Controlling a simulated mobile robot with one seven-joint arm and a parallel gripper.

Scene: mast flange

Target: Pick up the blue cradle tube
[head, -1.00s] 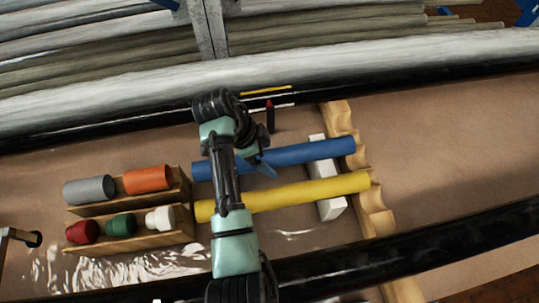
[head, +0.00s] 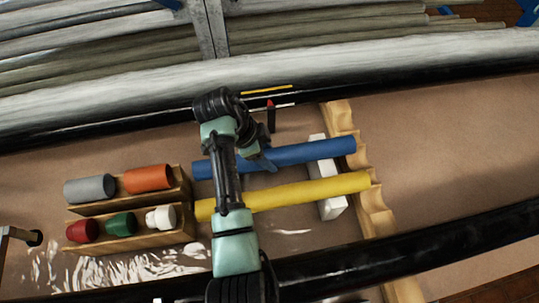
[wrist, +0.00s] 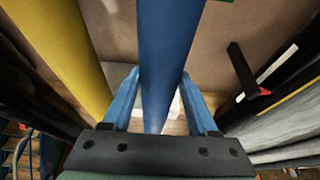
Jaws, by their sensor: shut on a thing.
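The blue cradle tube (head: 307,152) lies in the head view with its right end on the scalloped wooden rack (head: 361,177), across a white block. In the wrist view the blue tube (wrist: 166,45) runs between the two blue fingers of my gripper (wrist: 162,108). My gripper (head: 259,162) is shut on the tube near its left half. My arm hides part of the tube in the head view. The fingertips are partly hidden by the tube.
A yellow tube (head: 305,192) lies alongside in front. A wooden holder (head: 185,205) with grey, orange, red, green and white cylinders stands at left. A red-tipped marker (head: 270,115) is behind the blue tube. Dark rails run behind and in front.

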